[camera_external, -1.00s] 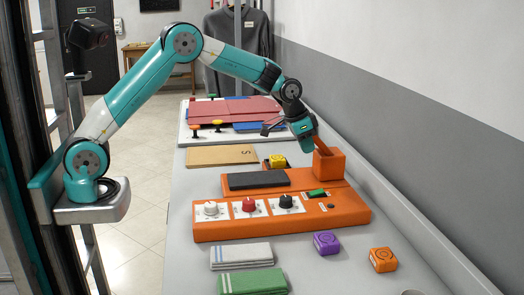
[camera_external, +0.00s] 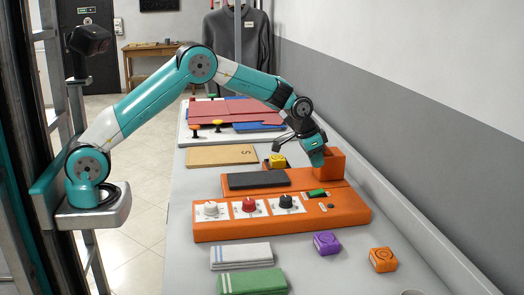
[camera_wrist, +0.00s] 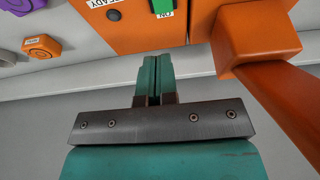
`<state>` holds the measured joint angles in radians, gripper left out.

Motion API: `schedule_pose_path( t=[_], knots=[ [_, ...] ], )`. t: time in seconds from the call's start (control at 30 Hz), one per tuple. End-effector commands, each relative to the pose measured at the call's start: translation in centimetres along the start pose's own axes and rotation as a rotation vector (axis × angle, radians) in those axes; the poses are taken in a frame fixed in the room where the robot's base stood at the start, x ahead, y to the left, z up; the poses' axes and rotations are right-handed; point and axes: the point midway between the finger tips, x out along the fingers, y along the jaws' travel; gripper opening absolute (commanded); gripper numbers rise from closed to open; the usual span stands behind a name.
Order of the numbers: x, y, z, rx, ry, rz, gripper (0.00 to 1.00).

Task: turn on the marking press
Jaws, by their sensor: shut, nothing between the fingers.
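The marking press is a long orange unit (camera_external: 222,232) on the counter, with a dark pad (camera_external: 258,180), an upright orange housing (camera_external: 331,163) and white, red and black knobs. Its green rocker switch (camera_external: 318,193) sits right of the knobs. In the wrist view the switch (camera_wrist: 162,8) is cut off by the top edge, above an "ON" label; a partly cropped "READY" label is to its left. My gripper (camera_external: 320,164) is shut and empty, beside the housing and above the press's rear right part. Its fingertips (camera_wrist: 156,58) appear below the switch in the wrist view, apart from it.
An orange bar (camera_wrist: 284,105) slants from the housing close to my gripper's right in the wrist view. Purple (camera_external: 326,243) and orange (camera_external: 383,260) blocks stand in front of the press. A yellow block (camera_external: 277,161) sits behind it. Folded cloths (camera_external: 252,281) lie at the front left.

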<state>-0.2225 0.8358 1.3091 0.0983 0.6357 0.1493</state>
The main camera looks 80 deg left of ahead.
Motion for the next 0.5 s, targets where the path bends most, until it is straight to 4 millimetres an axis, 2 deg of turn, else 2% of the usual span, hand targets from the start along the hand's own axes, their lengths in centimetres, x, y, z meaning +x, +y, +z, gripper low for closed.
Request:
schedule_pose_path(
  t=[0.2,0.4,0.5],
  knots=[
    [4.5,0.0,0.0,0.001,-0.003,0.001,0.00],
    [7.2,0.0,0.5,0.001,-0.001,0.001,0.00],
    [7.8,0.0,0.6,0.001,0.001,0.000,0.00]
  ],
)
